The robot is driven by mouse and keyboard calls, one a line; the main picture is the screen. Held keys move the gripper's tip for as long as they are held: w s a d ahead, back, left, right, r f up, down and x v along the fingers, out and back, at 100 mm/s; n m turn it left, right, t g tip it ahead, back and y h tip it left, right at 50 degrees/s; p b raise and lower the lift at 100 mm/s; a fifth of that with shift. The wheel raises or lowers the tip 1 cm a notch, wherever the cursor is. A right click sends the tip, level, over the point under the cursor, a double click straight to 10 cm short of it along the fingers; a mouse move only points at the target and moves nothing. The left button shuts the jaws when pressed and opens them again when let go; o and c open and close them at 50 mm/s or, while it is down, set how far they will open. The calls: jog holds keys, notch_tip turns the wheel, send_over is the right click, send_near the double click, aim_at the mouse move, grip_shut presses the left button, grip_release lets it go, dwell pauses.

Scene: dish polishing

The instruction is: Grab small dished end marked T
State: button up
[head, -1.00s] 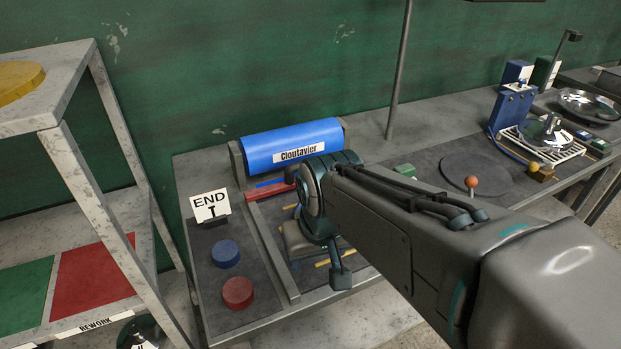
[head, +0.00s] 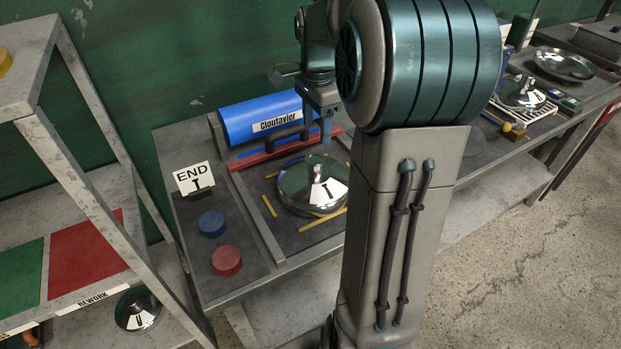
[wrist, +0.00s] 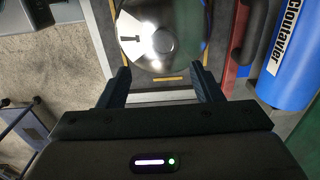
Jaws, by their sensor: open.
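The small dished end marked T (head: 296,188) is a shiny metal dome with a knob on top and a white T label. It lies on the dark mat between yellow strips, in front of the blue Cloutavier roll. In the wrist view the dished end (wrist: 180,20) is cut off by the top edge, beyond the fingertips. My gripper (head: 326,138) hangs above the far side of the dished end, partly hidden by my arm. In the wrist view my gripper (wrist: 164,80) is open and empty, its fingers spread on either side of the dish's near edge. No contact is visible.
The blue roll (head: 240,122) and a red bar with a dark handle (head: 288,138) stand close behind the dish. An END T sign (head: 194,178), a blue puck (head: 212,223) and a red puck (head: 227,260) are at left. Another dished end (head: 520,95) rests on a rack at right.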

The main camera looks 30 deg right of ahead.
send_over(315, 158)
jog(key=f, duration=0.5)
jog(key=shift+s+f, duration=0.35)
jog(key=shift+w+f+p, duration=0.15)
jog(key=shift+f+p, duration=0.2)
jog(key=shift+f, duration=1.05)
jog(key=shift+w+f+p, duration=0.1)
jog(key=shift+f+p, duration=0.2)
jog(key=shift+f, duration=1.05)
jog(key=shift+r, duration=0.1)
grip_shut()
